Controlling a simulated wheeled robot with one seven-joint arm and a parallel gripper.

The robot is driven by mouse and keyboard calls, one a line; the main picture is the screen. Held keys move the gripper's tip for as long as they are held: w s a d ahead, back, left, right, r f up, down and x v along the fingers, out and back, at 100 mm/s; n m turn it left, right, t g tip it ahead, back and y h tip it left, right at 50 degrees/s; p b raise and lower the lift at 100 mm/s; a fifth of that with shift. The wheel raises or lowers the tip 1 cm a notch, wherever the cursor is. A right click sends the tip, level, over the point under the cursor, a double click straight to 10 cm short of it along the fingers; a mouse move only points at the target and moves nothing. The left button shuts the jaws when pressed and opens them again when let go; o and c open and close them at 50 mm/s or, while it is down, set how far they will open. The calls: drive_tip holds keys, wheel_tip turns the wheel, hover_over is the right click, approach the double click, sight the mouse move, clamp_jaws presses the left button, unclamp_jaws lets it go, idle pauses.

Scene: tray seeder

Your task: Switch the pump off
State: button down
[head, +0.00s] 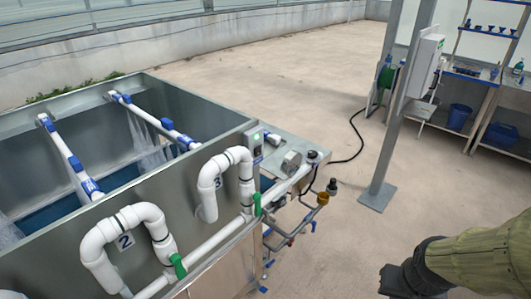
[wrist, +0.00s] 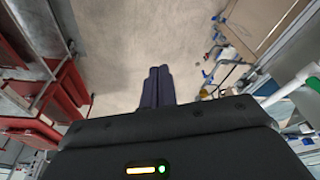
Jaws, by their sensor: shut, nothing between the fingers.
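A grey pump-like motor (head: 291,162) sits on the metal ledge at the tank's right end, among white and dark pipework. A pale control box (head: 425,65) with a green mark hangs on a grey post; which box switches the pump I cannot tell. My gripper (head: 390,283) is at the lower right of the head view, well apart from both boxes. In the wrist view its dark fingers (wrist: 158,72) are together and empty above the floor.
The metal tank (head: 190,95) with white pipes and green valve handles (head: 177,265) fills the left. The post's base plate (head: 378,196) and a black cable (head: 357,135) are on the floor. Shelving with blue bins (head: 459,117) stands at right. Red metal framing (wrist: 65,95) shows in the wrist view.

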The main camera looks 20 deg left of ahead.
drive_tip(key=shift+w, duration=0.1)
drive_tip(key=w+a+r+n+t+y+p, duration=0.1)
drive_tip(key=w+a+n+t+y+p, duration=0.2)
drive_tip(key=w+n, duration=0.55)
drive_tip(key=w+a+r+n+t+p, duration=0.1)
drive_tip(key=w+a+n+t+p, duration=0.3)
drive_tip(key=w, duration=0.8)
drive_tip(key=w+a+r+n+g+y+p, duration=0.1)
drive_tip(key=a+r+n+y, duration=0.1)
drive_tip(key=a+n+y, duration=0.5)
drive_tip(key=w+a+r+n+g+y+p, duration=0.1)
drive_tip(key=w+a+r+n+y+p, duration=0.1)
drive_tip(key=a+n+y, duration=0.5)
drive_tip(key=a+n, duration=0.5)
drive_tip(key=shift+w+y, duration=0.15)
drive_tip(key=shift+y, duration=0.25)
drive_tip(key=shift+a+r, duration=0.1)
drive_tip(key=shift+a, duration=0.1)
